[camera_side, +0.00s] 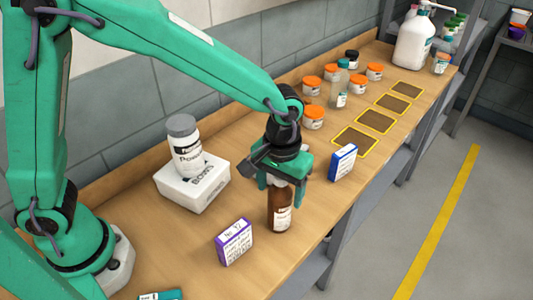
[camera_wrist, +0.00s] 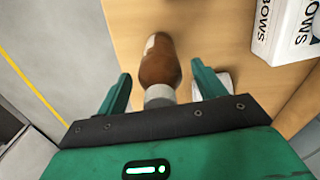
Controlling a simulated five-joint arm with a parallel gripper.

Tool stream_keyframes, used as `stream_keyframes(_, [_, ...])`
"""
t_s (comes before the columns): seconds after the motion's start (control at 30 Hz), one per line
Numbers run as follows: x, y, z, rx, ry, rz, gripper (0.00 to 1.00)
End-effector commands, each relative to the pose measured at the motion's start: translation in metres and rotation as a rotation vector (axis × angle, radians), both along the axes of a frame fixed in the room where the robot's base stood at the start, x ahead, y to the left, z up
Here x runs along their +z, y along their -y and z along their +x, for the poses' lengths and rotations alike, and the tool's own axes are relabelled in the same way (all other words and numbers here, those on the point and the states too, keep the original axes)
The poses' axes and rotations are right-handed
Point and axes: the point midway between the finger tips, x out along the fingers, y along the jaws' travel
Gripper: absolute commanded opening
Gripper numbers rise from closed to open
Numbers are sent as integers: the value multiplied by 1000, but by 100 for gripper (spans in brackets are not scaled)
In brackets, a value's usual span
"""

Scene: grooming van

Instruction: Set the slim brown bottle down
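The slim brown bottle (camera_side: 280,210) stands upright on the wooden bench in the side view, with a pale label on its front. My gripper (camera_side: 283,180) is over its top, pointing down. In the wrist view the bottle (camera_wrist: 160,62) lies between my two fingers (camera_wrist: 161,80), with its pale cap (camera_wrist: 158,95) nearest me. There is a clear gap between each finger and the bottle, so my gripper is open around the top without touching it. The bottle's top is hidden by my gripper in the side view.
A purple-edged box (camera_side: 234,242) and a blue box (camera_side: 343,162) stand near the bottle. A white BOWS box (camera_side: 207,189) carries a grey-lidded jar (camera_side: 186,150). Yellow-outlined brown squares (camera_side: 355,141) lie farther along the bench, beside orange-lidded jars (camera_side: 313,119). The bench edge drops to the floor at right.

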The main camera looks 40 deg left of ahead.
Motion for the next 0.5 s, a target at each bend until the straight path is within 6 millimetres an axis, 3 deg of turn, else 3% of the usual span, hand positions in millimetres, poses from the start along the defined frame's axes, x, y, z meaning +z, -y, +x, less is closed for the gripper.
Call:
stream_keyframes(0.27, [3,0,0,0,1,-1,69])
stream_keyframes(0.5, [20,0,1,0,2,-2,69])
